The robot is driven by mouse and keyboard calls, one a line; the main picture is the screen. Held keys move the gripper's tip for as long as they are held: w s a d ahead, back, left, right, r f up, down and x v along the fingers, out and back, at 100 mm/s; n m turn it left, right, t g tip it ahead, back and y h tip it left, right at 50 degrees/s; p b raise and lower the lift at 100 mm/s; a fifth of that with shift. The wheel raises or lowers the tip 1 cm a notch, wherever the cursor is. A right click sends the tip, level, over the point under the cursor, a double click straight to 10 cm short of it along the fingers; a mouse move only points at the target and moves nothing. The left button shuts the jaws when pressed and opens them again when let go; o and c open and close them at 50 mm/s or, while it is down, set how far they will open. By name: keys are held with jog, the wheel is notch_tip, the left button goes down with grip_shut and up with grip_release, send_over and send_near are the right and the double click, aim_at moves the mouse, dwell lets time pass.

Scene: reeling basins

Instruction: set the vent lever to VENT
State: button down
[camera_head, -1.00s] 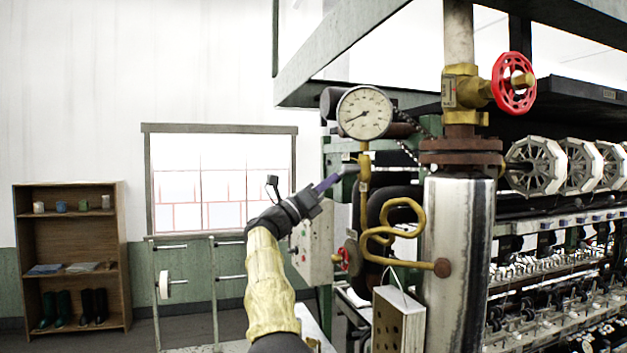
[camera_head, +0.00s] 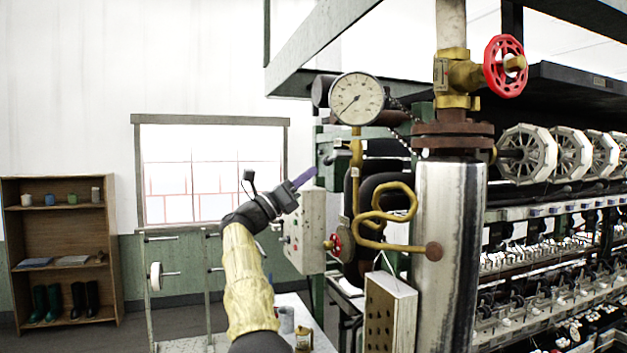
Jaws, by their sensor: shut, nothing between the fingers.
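My gripper (camera_head: 305,178) is shut and empty, its purple-grey fingers pointing up and right. A short grey, lever-like piece (camera_head: 338,156) sits by the brass pipe (camera_head: 355,185) under the round gauge (camera_head: 357,98). It looks like the vent lever, but I cannot read any VENT mark or tell its setting. My fingertips appear left of it and a little lower, apart from it in the picture. The gauge needle points down and left.
A grey control box (camera_head: 306,232) stands behind my gripper. A small red handwheel (camera_head: 333,243), a curled brass tube (camera_head: 385,215) and a thick steel pipe (camera_head: 447,260) are to the right. A large red handwheel (camera_head: 504,66) is higher up. Left of my arm is more open.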

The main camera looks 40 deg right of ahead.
jog(key=b+v, duration=0.5)
jog(key=v, duration=0.4)
jog(key=w+a+f+n+t+y, duration=0.2)
jog(key=w+a+n+t, duration=0.3)
jog(key=n+t, duration=0.65)
jog(key=w+a+f+n+t+y, duration=0.35)
jog(key=w+n+t, duration=0.35)
jog(key=n+t, duration=0.45)
jog(key=w+a+f+n+y, duration=0.2)
jog(key=a+f+n+y, duration=1.05)
jog(key=f+n, duration=0.4)
jog(key=s+a+f+n+g+y+p, duration=0.1)
jog(key=s+a+f+n+g+y, duration=0.25)
jog(key=s+f, duration=0.45)
jog(key=s+a+f+n+g+y, duration=0.25)
jog(key=s+a+f+n, duration=0.3)
jog(key=f, duration=0.45)
jog(key=s+a+f+n+g, duration=0.1)
jog(key=s+f+g, duration=0.3)
jog(key=s, duration=0.8)
jog(key=s+a+f+n+g, duration=0.1)
jog(key=s+f+n+g, duration=0.3)
jog(key=s+f, duration=0.4)
jog(key=s, duration=0.4)
jog(key=shift+a+f+n+p, duration=0.25)
jog(key=shift+a+n+p, duration=0.05)
jog(key=shift+a+n, duration=0.05)
